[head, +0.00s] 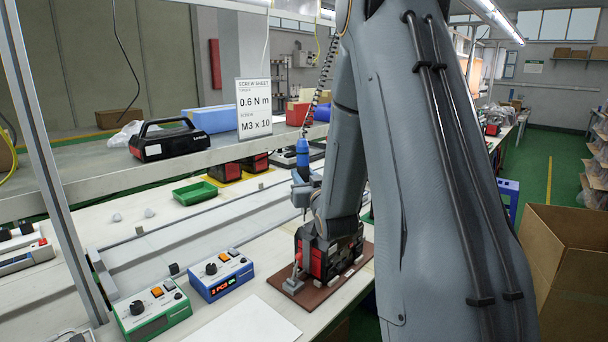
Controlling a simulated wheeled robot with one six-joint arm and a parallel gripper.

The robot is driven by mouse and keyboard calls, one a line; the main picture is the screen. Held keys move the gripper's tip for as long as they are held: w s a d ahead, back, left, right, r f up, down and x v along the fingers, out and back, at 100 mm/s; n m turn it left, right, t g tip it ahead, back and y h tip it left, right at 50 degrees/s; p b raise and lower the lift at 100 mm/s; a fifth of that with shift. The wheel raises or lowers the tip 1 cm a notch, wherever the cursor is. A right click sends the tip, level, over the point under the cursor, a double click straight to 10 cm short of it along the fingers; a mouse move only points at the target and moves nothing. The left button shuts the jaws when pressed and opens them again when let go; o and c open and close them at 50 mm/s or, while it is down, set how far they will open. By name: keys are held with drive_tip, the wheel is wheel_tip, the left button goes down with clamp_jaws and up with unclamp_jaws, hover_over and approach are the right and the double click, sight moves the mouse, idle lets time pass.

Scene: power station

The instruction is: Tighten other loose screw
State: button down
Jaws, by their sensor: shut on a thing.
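A blue electric screwdriver (303,152) hangs upright on a black coiled cable, above the work board. My gripper (302,190) is at the screwdriver's lower body and is shut on it; my arm hides part of the fingers. A red and black device (318,256) stands on a brown board (318,300) below, with a grey toggle clamp (294,279) at its front left. My arm covers the upper right of the device. The screwdriver's tip and the screws are too small or hidden to make out.
A blue control box (221,274) and a green control box (152,311) stand left of the board. A screw sheet (254,107) reads 0.6 N m, M3 x 10. A green tray (195,193) lies behind. An open cardboard box (565,265) stands at the right.

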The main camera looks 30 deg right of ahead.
drive_tip(key=shift+w+r+t+b, duration=0.1)
drive_tip(key=shift+w+t+b, duration=0.4)
drive_tip(key=shift+b, duration=1)
idle(0.7)
drive_tip(key=shift+s+a, duration=0.1)
drive_tip(key=shift+s, duration=0.55)
idle(0.6)
drive_tip(key=shift+f+b, duration=1.25)
drive_tip(key=shift+b, duration=0.25)
idle(3.0)
